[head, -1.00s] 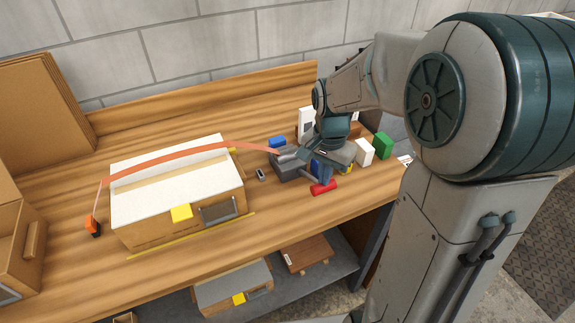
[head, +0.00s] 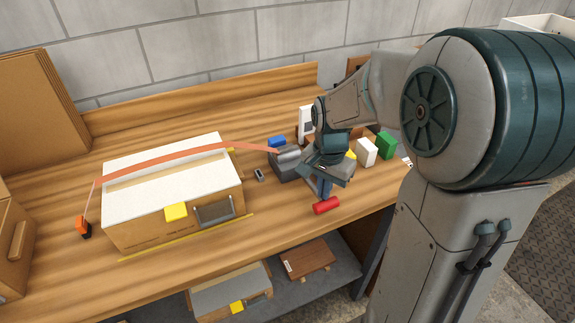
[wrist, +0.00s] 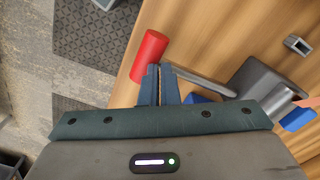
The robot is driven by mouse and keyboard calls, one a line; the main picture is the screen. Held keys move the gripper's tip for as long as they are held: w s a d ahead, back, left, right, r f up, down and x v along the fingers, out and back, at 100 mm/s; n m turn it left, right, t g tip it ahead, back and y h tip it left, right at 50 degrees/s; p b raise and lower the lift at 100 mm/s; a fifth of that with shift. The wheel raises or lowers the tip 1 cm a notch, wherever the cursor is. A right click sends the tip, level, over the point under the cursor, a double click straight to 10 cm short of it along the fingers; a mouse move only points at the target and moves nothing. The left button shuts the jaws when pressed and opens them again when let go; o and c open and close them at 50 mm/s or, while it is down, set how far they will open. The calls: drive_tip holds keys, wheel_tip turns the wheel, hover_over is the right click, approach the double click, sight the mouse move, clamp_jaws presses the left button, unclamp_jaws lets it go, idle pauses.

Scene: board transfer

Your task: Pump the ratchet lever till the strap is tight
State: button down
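The ratchet (head: 288,158) is a dark grey block on the bench, with a grey lever (wrist: 202,81) ending in a red grip (head: 326,205). The red grip also shows in the wrist view (wrist: 150,57). An orange strap (head: 165,158) runs from the ratchet over the white-topped wooden crate (head: 125,209) to an orange end piece (head: 83,228) at the left. The strap bows up over the lid. My gripper (wrist: 159,68) has its blue fingers close together, tips right by the red grip and lever end. Contact is hard to make out.
Blue (head: 277,141), white (head: 366,152) and green (head: 386,145) blocks stand around the ratchet and my wrist. A small grey part (head: 259,175) lies between crate and ratchet. A lower shelf (head: 335,271) holds another crate. The bench front is clear.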

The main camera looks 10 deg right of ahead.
wheel_tip(320, 180, up, 11)
drive_tip(key=p, duration=0.8)
drive_tip(key=shift+r, duration=0.15)
idle(0.6)
drive_tip(key=shift+f+p, duration=0.6)
drive_tip(key=shift+f, duration=1.35)
idle(1.3)
drive_tip(key=shift+f+b, duration=3.05)
drive_tip(key=shift+f, duration=0.65)
wheel_tip(320, 180, up, 11)
drive_tip(key=p, duration=0.8)
